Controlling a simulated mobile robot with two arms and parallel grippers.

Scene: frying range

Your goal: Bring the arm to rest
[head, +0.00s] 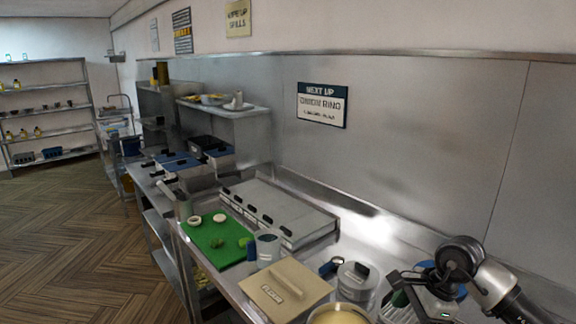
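My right arm comes in from the lower right corner, above the near right end of the steel counter (350,232). Its gripper (425,300) points down among containers there. The fingertips are small and partly lost against the things behind them, so I cannot tell whether they are open or shut, or whether they touch anything. My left arm and gripper are not in view.
Near the gripper stand a lidded clear container (355,282), a pale round bowl (338,315) and a labelled beige box or board (284,287). Farther left lie a green board (215,240) with food pieces and fryers (185,168). The floor (70,240) at left is clear.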

